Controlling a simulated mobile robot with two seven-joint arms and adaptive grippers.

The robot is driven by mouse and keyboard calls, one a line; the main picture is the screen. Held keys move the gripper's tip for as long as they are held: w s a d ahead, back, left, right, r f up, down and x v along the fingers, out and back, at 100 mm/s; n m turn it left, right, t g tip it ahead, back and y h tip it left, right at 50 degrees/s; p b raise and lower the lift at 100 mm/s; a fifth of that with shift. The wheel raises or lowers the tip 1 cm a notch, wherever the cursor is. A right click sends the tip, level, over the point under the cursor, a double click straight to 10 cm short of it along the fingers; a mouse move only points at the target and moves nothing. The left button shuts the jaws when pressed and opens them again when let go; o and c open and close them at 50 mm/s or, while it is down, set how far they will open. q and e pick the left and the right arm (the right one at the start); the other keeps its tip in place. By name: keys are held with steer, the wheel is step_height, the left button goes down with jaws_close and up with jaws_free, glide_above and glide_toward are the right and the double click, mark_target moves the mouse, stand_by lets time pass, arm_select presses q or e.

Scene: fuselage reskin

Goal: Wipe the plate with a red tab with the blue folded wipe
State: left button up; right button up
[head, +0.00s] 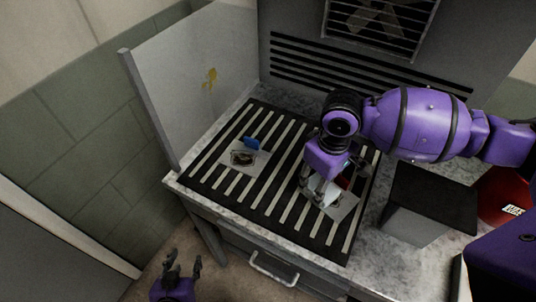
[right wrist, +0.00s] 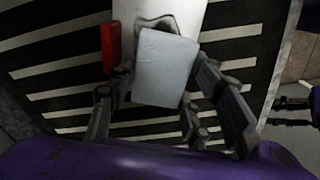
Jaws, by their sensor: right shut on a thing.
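The plate with a red tab (head: 345,207) lies on the slatted bench top, partly hidden by my right gripper (head: 318,193). In the right wrist view, the pale plate (right wrist: 190,14) has its red tab (right wrist: 111,48) at its left side and a dark smudge beside the wipe. My right gripper is shut on the folded wipe (right wrist: 165,68), which looks pale blue-grey and covers part of the plate and smudge. I cannot tell whether the wipe touches the plate. My left gripper (head: 183,268) is open and empty, low in front of the bench.
Another plate with a blue tab (head: 236,160) and a dark stain lies left on the slats. A grey box with a dark top (head: 432,198) and a red object (head: 503,200) stand right. A grey side panel (head: 190,85) bounds the left. The slats between the plates are clear.

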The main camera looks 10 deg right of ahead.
mark_target(333, 192)
steer(key=shift+s+d+f, duration=0.25)
steer(key=shift+s+d, duration=0.75)
steer(key=shift+d, duration=0.1)
steer(key=shift+s+d, duration=0.2)
steer(key=shift+w+a+r, duration=0.1)
steer(key=shift+w+a, duration=0.3)
steer(key=shift+a, duration=0.1)
steer(key=shift+w+a, duration=0.6)
steer(key=shift+a, duration=0.05)
steer(key=shift+w+a+r, duration=0.15)
steer(key=shift+w+a, duration=0.3)
steer(key=shift+a, duration=0.15)
steer(key=shift+w+a, duration=0.55)
steer(key=shift+a, duration=0.05)
steer(key=shift+w+a+r, duration=0.1)
steer(key=shift+w+a, duration=0.15)
steer(key=shift+a, duration=0.1)
steer(key=shift+w+a, duration=1)
steer(key=shift+a, duration=0.3)
arm_select(q)
steer(key=shift+s+a+f, duration=0.25)
steer(key=shift+s+f, duration=0.05)
steer(key=shift+s, duration=0.2)
